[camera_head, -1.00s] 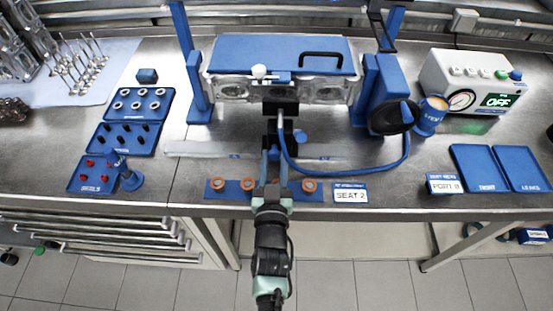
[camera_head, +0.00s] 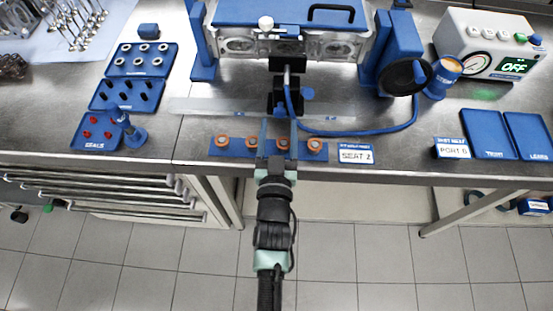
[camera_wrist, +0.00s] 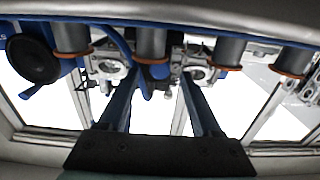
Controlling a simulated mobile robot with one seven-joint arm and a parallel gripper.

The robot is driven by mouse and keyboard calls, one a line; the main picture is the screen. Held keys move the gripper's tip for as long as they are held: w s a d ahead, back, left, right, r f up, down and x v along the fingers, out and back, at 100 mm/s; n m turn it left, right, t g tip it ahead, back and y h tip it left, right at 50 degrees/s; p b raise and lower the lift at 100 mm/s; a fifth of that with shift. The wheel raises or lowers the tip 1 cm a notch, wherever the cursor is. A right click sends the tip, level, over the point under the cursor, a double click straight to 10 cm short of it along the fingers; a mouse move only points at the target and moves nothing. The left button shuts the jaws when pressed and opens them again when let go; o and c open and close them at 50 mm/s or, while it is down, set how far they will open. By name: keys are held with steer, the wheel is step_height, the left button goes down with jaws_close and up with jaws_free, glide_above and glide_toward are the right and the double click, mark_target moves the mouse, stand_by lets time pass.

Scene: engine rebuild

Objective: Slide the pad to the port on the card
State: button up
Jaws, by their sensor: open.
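The pad appears to be the black block (camera_head: 285,97) with a blue hose, in front of the middle of the metal cylinder head (camera_head: 240,46). Its face against the head is hidden. My gripper (camera_head: 279,126) is open, its two blue fingers apart just in front of the block; I cannot tell whether they touch it. The open fingers also show in the wrist view (camera_wrist: 163,82), with round ports of the head beyond. The port card (camera_head: 452,148) stands at the front right; its last character looks like 6 or 8. A second card (camera_head: 356,154) reads SEAT 2.
A blue strip (camera_head: 238,146) with several orange rings lies below my gripper. The blue hose (camera_head: 375,132) loops right past a black disc (camera_head: 404,76). Blue trays (camera_head: 489,134) lie right, and a control box (camera_head: 490,45) reads OFF. Seal trays are left.

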steer(key=s+b, duration=0.1)
steer(key=s, duration=0.9)
stand_by(0.3)
